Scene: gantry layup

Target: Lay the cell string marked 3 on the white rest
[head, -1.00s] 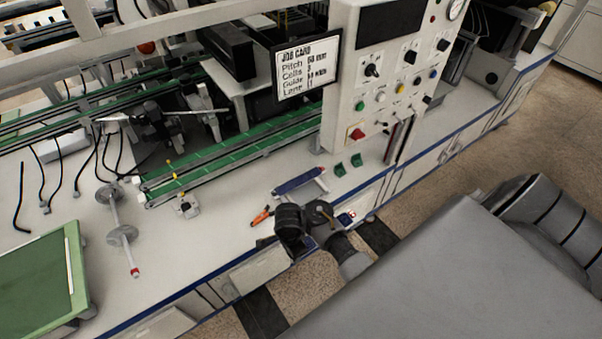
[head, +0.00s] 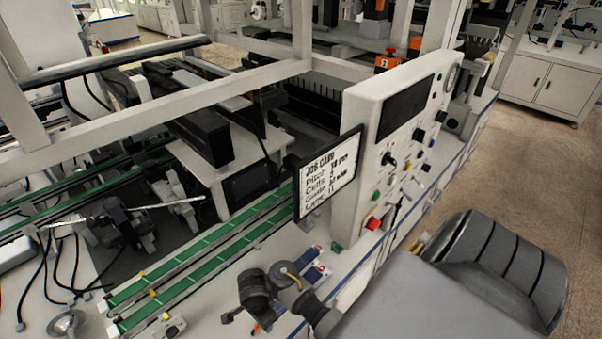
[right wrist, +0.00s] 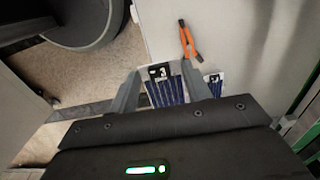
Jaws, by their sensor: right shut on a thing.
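In the head view, two blue strips with white parts (head: 318,274) show beside my right wrist, close to the bench's front edge. My gripper's fingertips are hidden there. I cannot clearly tell the white rest from the white bench top. My left gripper is not in view.
Orange-handled pliers (right wrist: 187,40) lie on the bench close to the strings. A green twin-belt conveyor (head: 190,262) runs behind. The white control panel (head: 395,150) and job card screen (head: 328,172) stand behind and to the right.

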